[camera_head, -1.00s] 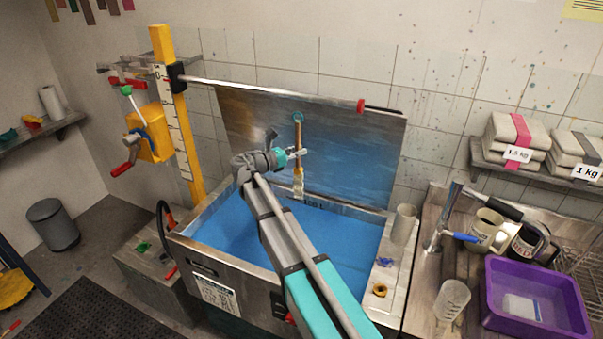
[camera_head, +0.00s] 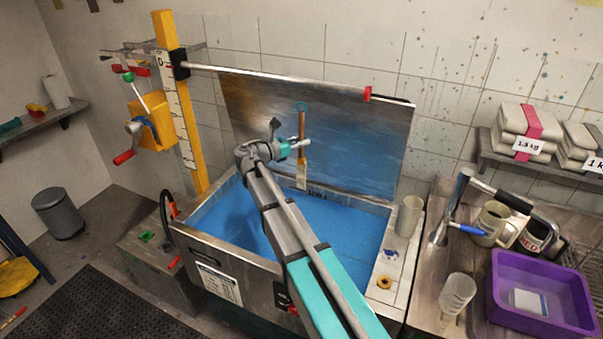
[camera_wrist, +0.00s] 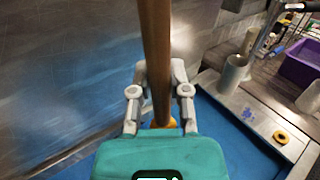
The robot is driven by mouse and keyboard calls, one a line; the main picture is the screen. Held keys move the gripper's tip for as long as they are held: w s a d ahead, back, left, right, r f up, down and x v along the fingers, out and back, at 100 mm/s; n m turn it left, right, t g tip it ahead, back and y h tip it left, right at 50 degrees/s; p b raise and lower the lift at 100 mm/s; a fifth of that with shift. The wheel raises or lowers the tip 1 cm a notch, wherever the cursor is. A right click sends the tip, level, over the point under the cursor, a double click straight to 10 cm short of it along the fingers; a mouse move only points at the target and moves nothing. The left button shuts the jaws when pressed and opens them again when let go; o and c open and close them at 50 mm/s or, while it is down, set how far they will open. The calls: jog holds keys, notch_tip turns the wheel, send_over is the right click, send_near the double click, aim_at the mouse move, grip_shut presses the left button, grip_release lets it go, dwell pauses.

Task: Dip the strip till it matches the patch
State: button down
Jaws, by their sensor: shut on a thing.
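My gripper (camera_head: 303,145) is shut on a wooden stick (camera_head: 302,128) with a teal ring at its top. A pale strip (camera_head: 302,178) hangs from the stick's lower end, nearly upright. It is over the back part of a steel vat of blue liquid (camera_head: 310,235); I cannot tell whether its tip touches the liquid. In the wrist view the stick (camera_wrist: 156,60) runs between the fingers, and the strip is hidden behind my gripper (camera_wrist: 160,100). I cannot make out which patch is the one to match.
The vat's raised lid (camera_head: 365,140) stands close behind the stick. A yellow post with a scale (camera_head: 180,110) and a steel rod (camera_head: 270,75) are at left. The right-hand counter holds a purple tub (camera_head: 545,320), mugs and a clear beaker (camera_head: 457,293).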

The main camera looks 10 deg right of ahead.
aim_at(300, 170)
jog(key=f+b, duration=1)
jog(key=f, duration=0.1)
jog(key=shift+s+a+f, duration=0.1)
jog(key=shift+s+a, duration=0.05)
jog(key=shift+a, duration=0.05)
notch_tip(300, 170, down, 19)
jog(key=b, duration=1.9)
jog(key=shift+s+d, duration=0.15)
dwell(0.4)
jog(key=shift+s+d, duration=0.25)
jog(key=shift+d, duration=0.1)
jog(key=shift+w, duration=0.1)
dwell(0.4)
